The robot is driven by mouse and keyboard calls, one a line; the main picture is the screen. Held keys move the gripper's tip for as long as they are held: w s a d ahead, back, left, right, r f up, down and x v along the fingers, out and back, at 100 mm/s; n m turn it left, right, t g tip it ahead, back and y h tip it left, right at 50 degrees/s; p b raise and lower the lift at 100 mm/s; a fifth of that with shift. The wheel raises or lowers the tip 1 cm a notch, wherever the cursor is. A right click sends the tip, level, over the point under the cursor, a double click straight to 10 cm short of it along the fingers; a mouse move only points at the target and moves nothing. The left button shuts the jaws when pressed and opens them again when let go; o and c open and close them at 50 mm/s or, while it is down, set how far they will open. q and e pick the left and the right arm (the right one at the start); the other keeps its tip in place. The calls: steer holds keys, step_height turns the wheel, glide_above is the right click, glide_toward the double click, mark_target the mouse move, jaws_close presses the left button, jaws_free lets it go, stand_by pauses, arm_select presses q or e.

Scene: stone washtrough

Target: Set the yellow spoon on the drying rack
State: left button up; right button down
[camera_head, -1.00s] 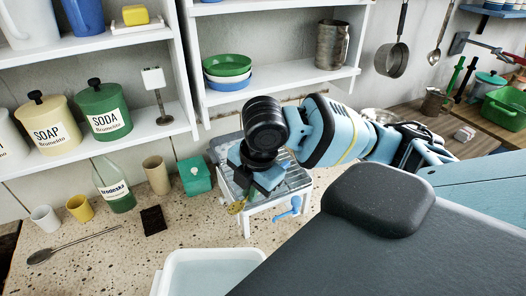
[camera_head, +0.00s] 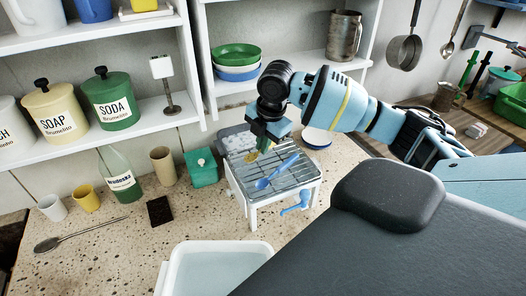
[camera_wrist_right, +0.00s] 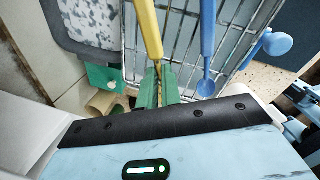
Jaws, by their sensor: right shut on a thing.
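My right gripper (camera_head: 264,146) is shut on the yellow spoon (camera_head: 252,156) and is over the back part of the white drying rack (camera_head: 300,174). In the right wrist view the spoon's yellow handle (camera_wrist_right: 147,30) runs up from between the green fingers (camera_wrist_right: 157,88), with the rack's wires (camera_wrist_right: 185,30) behind it. I cannot tell whether the spoon touches the rack. A blue spoon (camera_head: 277,172) lies on the rack, beside the yellow one. My left gripper is not in view.
A blue tap-like piece (camera_head: 294,204) sticks out at the rack's front. A teal box (camera_head: 201,167) and a beige cup (camera_head: 162,166) stand left of the rack. A white basin (camera_head: 215,268) is in front. Shelves (camera_head: 285,83) rise behind; white plates (camera_head: 317,137) are at the back right.

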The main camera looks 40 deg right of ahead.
steer(key=shift+w+d+f, duration=0.15)
steer(key=shift+w+d, duration=0.15)
steer(key=shift+s+x, duration=0.15)
steer(key=shift+x, duration=0.65)
steer(key=shift+s+x, duration=0.2)
steer(key=shift+x, duration=0.55)
steer(key=shift+f, duration=0.25)
steer(key=c, duration=1.6)
jaws_free()
steer(key=p+v, duration=0.1)
steer(key=v, duration=1.1)
steer(key=shift+w+r, duration=0.1)
steer(key=shift+r, duration=0.1)
steer(key=shift+f, duration=0.1)
